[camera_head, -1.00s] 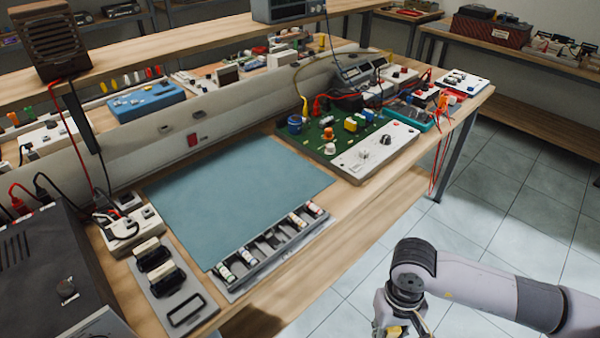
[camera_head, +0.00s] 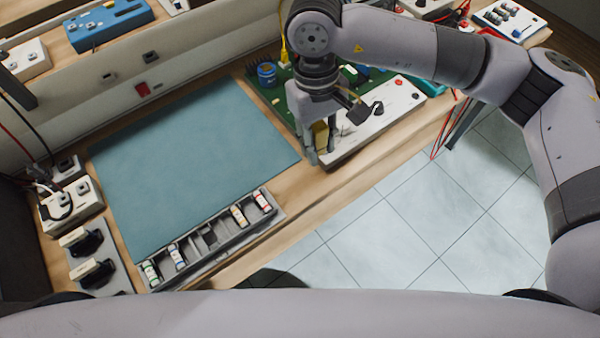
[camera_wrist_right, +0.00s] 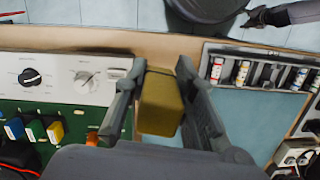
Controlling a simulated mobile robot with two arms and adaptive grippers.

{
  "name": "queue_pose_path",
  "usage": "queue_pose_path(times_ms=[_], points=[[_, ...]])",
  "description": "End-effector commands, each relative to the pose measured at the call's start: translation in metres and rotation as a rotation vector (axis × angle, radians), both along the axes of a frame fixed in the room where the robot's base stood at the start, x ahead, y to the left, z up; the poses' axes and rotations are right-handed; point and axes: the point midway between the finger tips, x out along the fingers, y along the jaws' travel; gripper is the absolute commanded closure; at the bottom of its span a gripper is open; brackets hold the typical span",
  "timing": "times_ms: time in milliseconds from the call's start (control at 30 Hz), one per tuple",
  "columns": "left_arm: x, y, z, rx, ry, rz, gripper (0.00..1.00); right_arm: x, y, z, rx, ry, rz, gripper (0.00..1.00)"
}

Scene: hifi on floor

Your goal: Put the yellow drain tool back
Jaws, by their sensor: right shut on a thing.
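My right gripper (camera_head: 318,148) is above the bench's front strip, between the blue-green mat and the circuit board's white panel. It is shut on the yellow drain tool (camera_head: 320,134), which is mostly hidden by the fingers in the head view. In the right wrist view the drain tool (camera_wrist_right: 160,104) is a blocky yellow piece between the two fingers (camera_wrist_right: 163,85). Its lower end is hard to make out. A dark claw-like shape (camera_wrist_right: 258,17) at the top right of the wrist view looks like my left gripper; its opening is unclear.
The blue-green mat (camera_head: 190,160) is bare. A grey slotted tray (camera_head: 210,238) at its front edge holds several small cylinders and has empty compartments. The green circuit board (camera_wrist_right: 77,122) with white panel (camera_head: 385,110) adjoins my right gripper. Red cables (camera_head: 440,135) hang off the bench.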

Motion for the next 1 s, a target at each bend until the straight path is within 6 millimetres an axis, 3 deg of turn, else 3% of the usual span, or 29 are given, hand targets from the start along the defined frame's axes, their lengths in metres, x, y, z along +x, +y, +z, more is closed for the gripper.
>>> queue_pose_path(times_ms=[33, 100, 200, 300, 433, 667, 800, 1000], points=[[-0.008, 0.002, 0.009, 0.002, 0.011, 0.000, 0.53, 0.002, 0.011, 0.026, -0.002, -0.008, 0.040, 1.00], [-0.013, 0.003, 0.013, 0.004, 0.020, 0.001, 0.53, 0.002, 0.020, 0.045, -0.002, -0.004, 0.085, 1.00], [-0.017, 0.004, 0.016, 0.005, 0.024, 0.001, 0.53, 0.001, 0.029, 0.062, -0.002, -0.001, 0.125, 1.00], [-0.016, 0.004, 0.019, 0.005, 0.023, 0.001, 0.53, 0.000, 0.032, 0.064, -0.001, 0.004, 0.142, 1.00], [-0.010, 0.003, 0.027, 0.004, 0.014, 0.001, 0.53, -0.001, 0.032, 0.040, -0.001, 0.009, 0.144, 1.00], [0.007, -0.002, 0.046, -0.003, -0.012, 0.003, 0.53, -0.001, 0.032, -0.021, -0.001, 0.009, 0.141, 1.00], [0.006, -0.003, 0.055, -0.005, -0.010, 0.003, 0.53, -0.001, 0.032, -0.056, -0.001, 0.008, 0.140, 1.00], [-0.001, -0.003, 0.060, -0.003, 0.000, 0.003, 0.53, 0.000, 0.033, -0.085, 0.002, 0.003, 0.141, 1.00]])
